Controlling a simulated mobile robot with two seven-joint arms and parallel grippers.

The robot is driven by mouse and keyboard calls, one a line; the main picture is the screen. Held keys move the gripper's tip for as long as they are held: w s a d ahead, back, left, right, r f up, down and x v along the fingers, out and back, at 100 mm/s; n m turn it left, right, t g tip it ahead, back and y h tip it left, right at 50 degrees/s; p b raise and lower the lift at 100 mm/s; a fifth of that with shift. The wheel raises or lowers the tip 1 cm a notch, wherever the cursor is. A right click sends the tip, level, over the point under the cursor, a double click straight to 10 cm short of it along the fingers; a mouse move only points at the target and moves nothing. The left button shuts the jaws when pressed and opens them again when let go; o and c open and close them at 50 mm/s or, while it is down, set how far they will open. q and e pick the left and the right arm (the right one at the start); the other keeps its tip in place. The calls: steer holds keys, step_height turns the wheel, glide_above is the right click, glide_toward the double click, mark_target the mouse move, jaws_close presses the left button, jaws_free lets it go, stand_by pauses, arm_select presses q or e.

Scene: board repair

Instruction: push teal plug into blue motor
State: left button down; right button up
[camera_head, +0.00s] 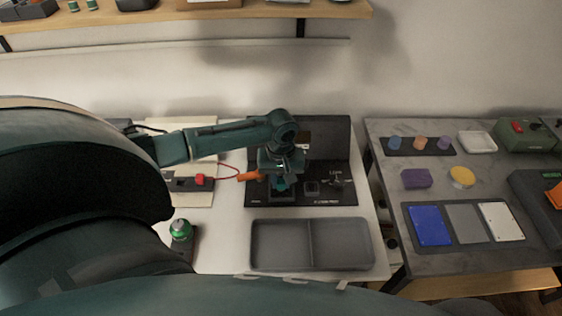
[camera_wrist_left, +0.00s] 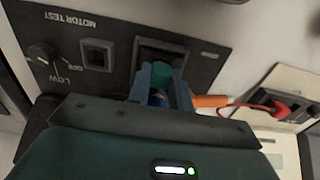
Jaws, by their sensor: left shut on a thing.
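My left gripper (camera_head: 280,186) reaches down over the recess at the left of the black motor test panel (camera_head: 330,196). Something teal shows between the fingers at the recess. My right gripper is not in view.
A grey two-part tray (camera_head: 311,244) lies in front of the panel. A black box with a red part (camera_head: 200,180) is to its left, near a green-topped item (camera_head: 181,229). The right table (camera_head: 390,180) holds coloured parts and pads.

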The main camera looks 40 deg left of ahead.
arm_select(q)
steer(key=shift+f, duration=0.45)
stand_by(0.6)
steer(key=c, duration=0.9)
jaws_free()
steer(key=shift+r+p, duration=0.8)
steer(key=shift+p, duration=0.35)
steer(key=shift+r, duration=0.7)
steer(key=shift+r, duration=0.15)
